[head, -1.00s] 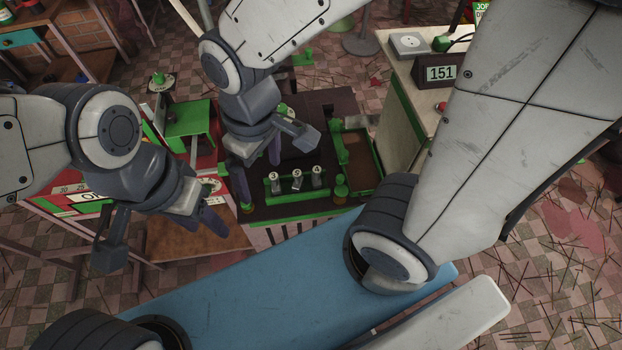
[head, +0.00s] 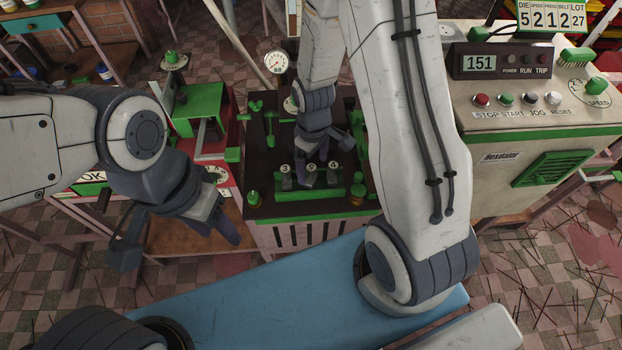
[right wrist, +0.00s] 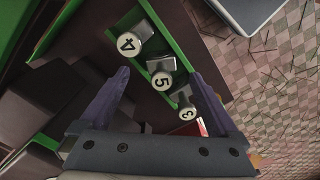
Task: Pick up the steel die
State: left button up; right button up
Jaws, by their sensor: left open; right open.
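Three steel dies with round white number tags stand in a row in a green rack (head: 300,194). In the right wrist view they are die 4 (right wrist: 128,42), die 5 (right wrist: 162,82) and die 3 (right wrist: 187,113), with grey metal bodies. In the head view the tags read 3, 5, 4 from left to right. My right gripper (right wrist: 160,74) is open and empty, its purple fingers on either side of die 5 in the wrist view; contact cannot be told. My left gripper (head: 214,230) is open and empty, left of the rack and away from the dies.
The rack is on a dark-topped bench. A control console (head: 545,110) with a 151 display and buttons stands at the right; a sign (head: 550,17) above it reads DIE 5. A green-and-red press (head: 200,110) stands at the left.

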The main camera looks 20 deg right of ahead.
aim_at(312, 178)
jog(key=shift+a+f, duration=0.15)
jog(key=shift+f, duration=2.15)
grip_shut()
